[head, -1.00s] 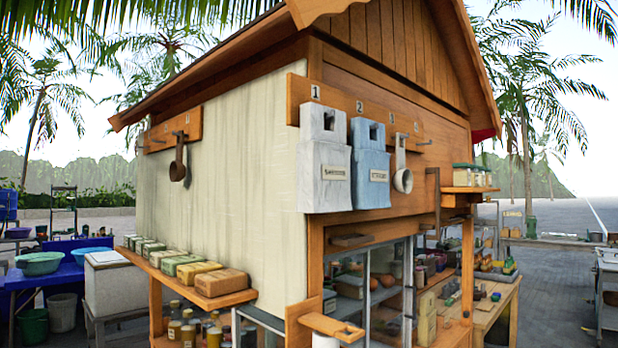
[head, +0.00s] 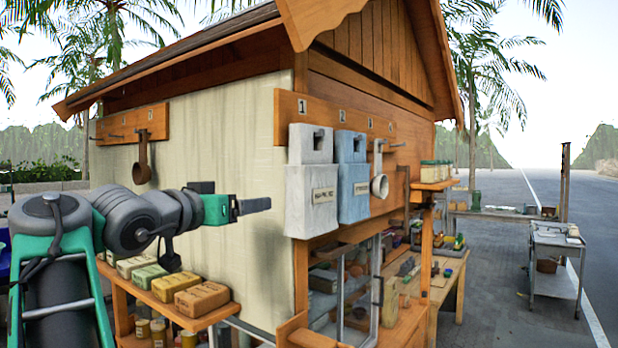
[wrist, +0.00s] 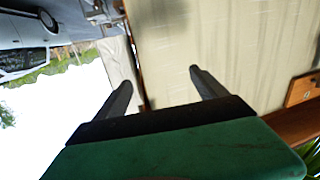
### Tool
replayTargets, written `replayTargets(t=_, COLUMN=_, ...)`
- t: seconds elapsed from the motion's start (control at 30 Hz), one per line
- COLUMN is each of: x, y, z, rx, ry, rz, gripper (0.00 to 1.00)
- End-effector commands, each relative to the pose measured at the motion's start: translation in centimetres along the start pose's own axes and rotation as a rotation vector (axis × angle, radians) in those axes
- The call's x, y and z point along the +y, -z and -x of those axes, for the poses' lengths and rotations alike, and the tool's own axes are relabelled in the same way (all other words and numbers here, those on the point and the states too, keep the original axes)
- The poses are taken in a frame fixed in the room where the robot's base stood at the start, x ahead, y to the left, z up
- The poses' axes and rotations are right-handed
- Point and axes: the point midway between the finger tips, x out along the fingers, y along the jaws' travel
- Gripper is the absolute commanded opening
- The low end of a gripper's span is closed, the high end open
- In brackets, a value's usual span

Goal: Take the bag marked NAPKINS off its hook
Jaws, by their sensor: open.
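A white bag (head: 311,190) with a small label that seems to read NAPKINS hangs under the number 1 on the wooden hook board (head: 290,105). A blue bag (head: 352,185) hangs close beside it under 2; its label is too small to read surely. My gripper (head: 262,205) is left of the white bag, in front of the cream side wall, apart from it and empty. In the wrist view my gripper (wrist: 160,77) has its two fingers spread. A pale shape behind the left finger, past the wall corner, may be the white bag (wrist: 117,58).
A metal ladle or cup (head: 379,185) hangs right of the blue bag. A dark ladle (head: 142,170) hangs on the side wall's board. Wrapped blocks (head: 201,298) line a shelf below my arm. A shelf with jars (head: 434,185) juts out at the right.

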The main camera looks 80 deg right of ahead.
Motion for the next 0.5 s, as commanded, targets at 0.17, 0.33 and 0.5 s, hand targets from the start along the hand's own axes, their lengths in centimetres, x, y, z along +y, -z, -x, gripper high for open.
replayTargets(t=0.17, x=7.0, y=3.9, z=-1.2, rx=0.041, ry=-0.207, rz=-0.053, gripper=0.82)
replayTargets(t=0.33, x=7.9, y=3.9, z=-3.4, rx=0.041, ry=-0.219, rz=-0.055, gripper=0.82)
replayTargets(t=0.5, x=8.2, y=3.7, z=-6.1, rx=0.04, ry=-0.217, rz=-0.054, gripper=0.82)
